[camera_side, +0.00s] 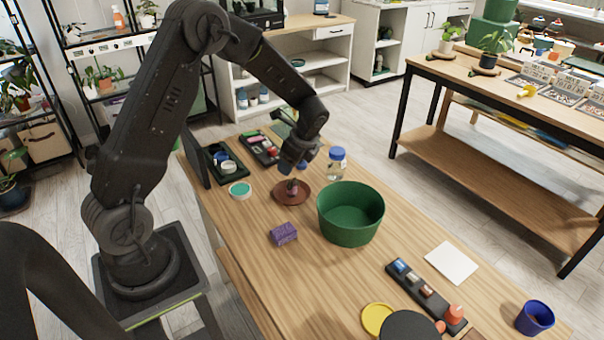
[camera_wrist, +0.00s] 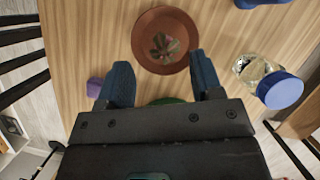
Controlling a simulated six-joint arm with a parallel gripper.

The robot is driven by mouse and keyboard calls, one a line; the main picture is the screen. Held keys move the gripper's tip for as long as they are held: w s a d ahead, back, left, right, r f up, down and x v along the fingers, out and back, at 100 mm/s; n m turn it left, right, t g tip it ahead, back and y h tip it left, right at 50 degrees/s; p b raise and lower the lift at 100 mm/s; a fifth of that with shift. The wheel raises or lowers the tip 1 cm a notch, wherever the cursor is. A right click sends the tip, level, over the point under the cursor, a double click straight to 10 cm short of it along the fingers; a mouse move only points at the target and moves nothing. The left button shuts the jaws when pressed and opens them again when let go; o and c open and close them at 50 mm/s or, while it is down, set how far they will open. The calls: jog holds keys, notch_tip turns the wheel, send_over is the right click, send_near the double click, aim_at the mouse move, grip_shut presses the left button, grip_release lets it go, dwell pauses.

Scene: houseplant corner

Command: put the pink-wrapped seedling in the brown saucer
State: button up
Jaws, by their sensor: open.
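The brown saucer (camera_side: 277,196) lies on the wooden table, left of the green pot; it also shows at the top of the wrist view (camera_wrist: 143,55). A small seedling (camera_side: 292,187) stands within the saucer, roughly upright, with a small pinkish patch below its dark leaves. From above, its leaves (camera_wrist: 165,46) spread near the saucer's middle, hiding the wrap. My gripper (camera_side: 293,169) is above the saucer in the side view. In the wrist view its blue fingers (camera_wrist: 162,80) are apart with nothing held between them, and the seedling is beyond the fingertips.
The green pot (camera_side: 350,225) stands close right of the saucer. A jar with a blue lid (camera_side: 337,165) is behind the pot. A purple block (camera_side: 284,234) lies in front of the saucer. Dark trays (camera_side: 222,164) are at the back left.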

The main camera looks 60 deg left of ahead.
jog(key=s+d+r+n+t, duration=0.25)
jog(key=d+r, duration=0.25)
jog(key=r, duration=0.4)
jog(key=s+d+r+n+t+h, duration=0.2)
jog(key=s+d+r+n, duration=0.3)
jog(key=s, duration=0.4)
jog(key=s+d+r+n+t+h, duration=0.2)
jog(key=s+d+r+n, duration=0.3)
jog(key=s+d+r, duration=0.2)
jog(key=shift+s+d+n+t, duration=0.35)
jog(key=shift+s+d, duration=0.25)
jog(key=shift+s, duration=0.5)
